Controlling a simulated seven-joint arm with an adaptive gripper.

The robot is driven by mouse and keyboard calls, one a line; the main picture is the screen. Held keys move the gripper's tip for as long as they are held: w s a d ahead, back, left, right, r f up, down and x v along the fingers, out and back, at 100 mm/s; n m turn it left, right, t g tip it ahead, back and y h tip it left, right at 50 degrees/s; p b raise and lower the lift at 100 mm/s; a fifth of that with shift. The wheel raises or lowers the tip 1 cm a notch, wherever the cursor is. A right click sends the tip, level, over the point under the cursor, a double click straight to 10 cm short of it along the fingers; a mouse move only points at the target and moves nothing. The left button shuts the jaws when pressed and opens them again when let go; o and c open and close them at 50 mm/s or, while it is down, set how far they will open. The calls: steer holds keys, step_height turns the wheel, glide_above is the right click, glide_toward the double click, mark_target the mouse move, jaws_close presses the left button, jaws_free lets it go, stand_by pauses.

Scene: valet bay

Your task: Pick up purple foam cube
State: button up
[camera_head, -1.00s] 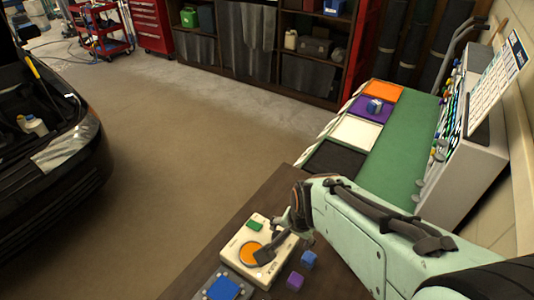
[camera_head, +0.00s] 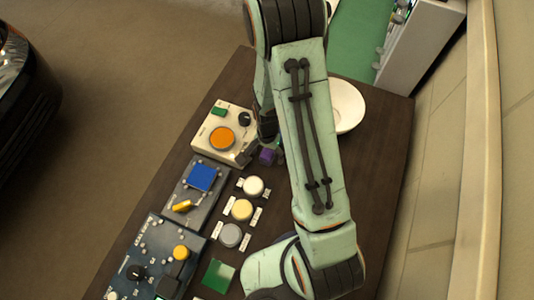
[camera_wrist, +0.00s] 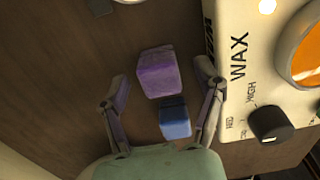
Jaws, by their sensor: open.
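The purple foam cube (camera_wrist: 158,72) lies on the dark wooden table in the wrist view, close to the white WAX box. A smaller-looking blue cube (camera_wrist: 174,117) sits just below it, nearer my gripper's palm. My gripper (camera_wrist: 162,88) is open, with one finger left of the cubes and one right, by the box. In the head view the purple cube (camera_head: 267,156) shows beside my gripper (camera_head: 262,150), partly hidden by the arm. I cannot tell the exact height of the fingers above the table.
The white WAX box (camera_head: 207,147) with an orange disc stands close to the right finger in the wrist view. A white bowl (camera_head: 347,108) is behind my arm. Blue-buttoned panel (camera_head: 187,196) and several round knobs lie nearer. Bare wood shows left of the cubes in the wrist view.

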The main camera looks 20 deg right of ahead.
steer(key=c, duration=0.9)
steer(key=shift+r, duration=0.1)
